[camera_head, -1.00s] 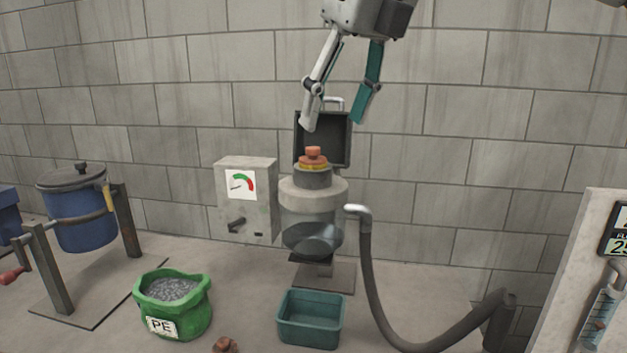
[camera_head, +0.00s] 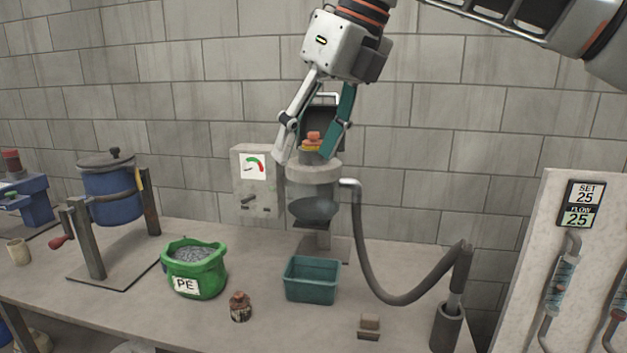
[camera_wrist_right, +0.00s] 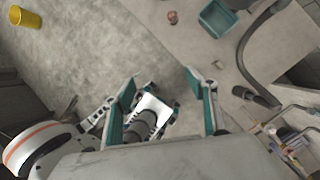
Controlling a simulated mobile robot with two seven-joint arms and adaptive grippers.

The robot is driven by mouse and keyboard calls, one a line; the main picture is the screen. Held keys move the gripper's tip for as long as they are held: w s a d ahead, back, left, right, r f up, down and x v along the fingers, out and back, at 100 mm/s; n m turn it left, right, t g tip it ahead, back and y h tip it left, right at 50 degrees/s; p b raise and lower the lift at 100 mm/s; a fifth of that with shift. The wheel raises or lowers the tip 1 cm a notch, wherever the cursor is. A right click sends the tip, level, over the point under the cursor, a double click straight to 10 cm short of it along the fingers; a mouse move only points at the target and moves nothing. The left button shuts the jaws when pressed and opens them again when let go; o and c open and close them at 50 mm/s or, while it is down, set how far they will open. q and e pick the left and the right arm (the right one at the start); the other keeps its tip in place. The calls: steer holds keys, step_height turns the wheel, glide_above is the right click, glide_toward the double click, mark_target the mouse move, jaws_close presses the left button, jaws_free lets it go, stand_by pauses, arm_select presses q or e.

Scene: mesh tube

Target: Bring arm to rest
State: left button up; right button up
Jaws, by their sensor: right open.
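My right gripper (camera_head: 305,155) hangs from its arm at the upper middle of the head view. Its white and teal fingers are spread with nothing between them. In the head view they overlap the grey machine (camera_head: 314,174), whose orange cap (camera_head: 313,138) shows between the fingers. In the right wrist view, the gripper (camera_wrist_right: 160,82) has floor and parts of my own body behind it, and the bench is farther off at the top. It appears well in front of the machine, touching nothing.
On the bench stand a green PE sack (camera_head: 194,270), a teal bin (camera_head: 312,281), a brown jar (camera_head: 240,307) and a blue drum (camera_head: 110,195). A grey hose (camera_head: 372,285) runs to a holder (camera_head: 446,327). A flow panel (camera_head: 545,240) rises at right. A yellow cup (camera_wrist_right: 26,17) is on the floor.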

steer(key=s+a+f+m+g+y, duration=0.1)
steer(key=s+a+f+g+y, duration=0.3)
steer(key=a+f+y, duration=0.35)
steer(key=s+a+f+m+g+y, duration=0.1)
steer(key=s+a+f+g+y, duration=0.4)
steer(key=a, duration=0.4)
steer(key=w+d+f+m+t+y, duration=0.6)
steer(key=w+d+f+m+t, duration=0.25)
steer(key=m+t, duration=0.75)
steer(key=w+d+f+m+t+h, duration=0.1)
steer(key=d+f+m+t+h, duration=0.35)
steer(key=f+m, duration=0.35)
steer(key=w+d+f+m+t+h, duration=0.2)
steer(key=d+f+m+t+h, duration=0.3)
steer(key=f, duration=0.4)
steer(key=s+d+f+m+g+h, duration=0.2)
steer(key=s+d+f, duration=0.4)
steer(key=f, duration=0.4)
steer(key=s+d+f+m+g+h, duration=0.3)
steer(key=s+d+f, duration=0.4)
steer(key=f, duration=0.3)
steer(key=s+d+f+m+g+h, duration=0.2)
steer(key=s+d+f+m+h, duration=0.2)
steer(key=s+f, duration=0.4)
step_height(320, 180, down, 2)
steer(key=shift+s+d+f+h, duration=0.15)
steer(key=shift+d+h, duration=0.55)
steer(key=shift+d, duration=0.55)
